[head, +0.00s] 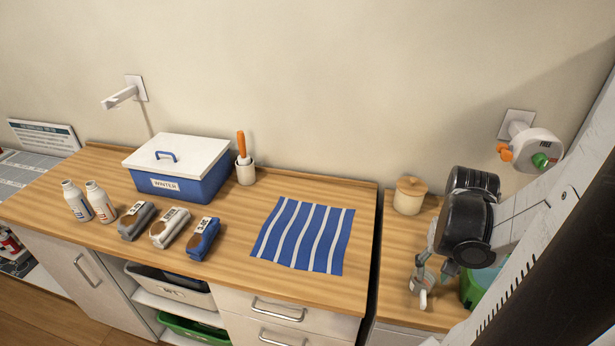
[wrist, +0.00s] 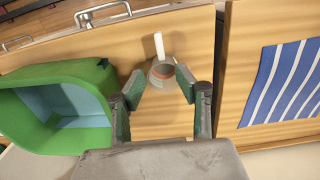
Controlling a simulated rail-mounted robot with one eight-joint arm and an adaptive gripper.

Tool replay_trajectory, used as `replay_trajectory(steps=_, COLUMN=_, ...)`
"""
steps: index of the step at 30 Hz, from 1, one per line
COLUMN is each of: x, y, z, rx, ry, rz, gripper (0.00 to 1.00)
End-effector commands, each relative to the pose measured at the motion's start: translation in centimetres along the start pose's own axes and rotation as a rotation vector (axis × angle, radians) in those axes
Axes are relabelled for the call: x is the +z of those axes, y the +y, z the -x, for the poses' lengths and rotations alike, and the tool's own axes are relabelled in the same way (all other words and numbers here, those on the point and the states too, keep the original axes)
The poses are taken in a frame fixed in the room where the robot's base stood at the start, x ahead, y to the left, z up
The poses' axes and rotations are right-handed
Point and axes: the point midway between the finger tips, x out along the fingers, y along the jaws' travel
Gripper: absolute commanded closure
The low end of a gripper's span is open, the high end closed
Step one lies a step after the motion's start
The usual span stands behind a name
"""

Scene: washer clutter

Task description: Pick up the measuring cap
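The measuring cap (head: 421,281) looks like a small pale cup with a white handle, on the right-hand wooden counter. In the wrist view the cap (wrist: 161,66) shows its round opening, an orange-red band and its handle pointing away from me. My gripper (head: 434,271) is low over that counter, pointing down at the cap. In the wrist view my gripper (wrist: 161,84) is open, with one green-padded fingertip on each side of the cap. The right fingertip looks very close to it; I cannot tell whether it touches. My gripper partly hides the cap in the head view.
A green bin with a light blue inside (wrist: 62,122) stands close beside my gripper. A lidded beige jar (head: 409,196) is behind. A gap divides the counters. The left counter holds a striped cloth (head: 303,236), a blue box (head: 207,188), bottles (head: 100,202) and several small packs.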

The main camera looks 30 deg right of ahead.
Motion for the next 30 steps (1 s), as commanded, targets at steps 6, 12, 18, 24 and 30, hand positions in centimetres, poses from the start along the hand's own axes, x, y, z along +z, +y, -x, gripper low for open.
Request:
replay_trajectory(steps=6, x=0.0, y=0.0, z=-3.2, rx=0.000, ry=0.000, rz=0.000, gripper=0.68)
replay_trajectory(steps=12, x=0.0, y=0.0, z=-4.2, rx=0.000, ry=0.000, rz=0.000, gripper=0.68)
replay_trajectory(steps=18, x=0.1, y=-0.1, z=-5.4, rx=0.000, ry=0.000, rz=0.001, gripper=0.68)
replay_trajectory(steps=24, x=0.3, y=-0.2, z=-8.0, rx=0.000, ry=0.000, rz=0.001, gripper=0.68)
replay_trajectory(steps=30, x=0.3, y=-0.2, z=-9.4, rx=0.000, ry=0.000, rz=0.000, gripper=0.68)
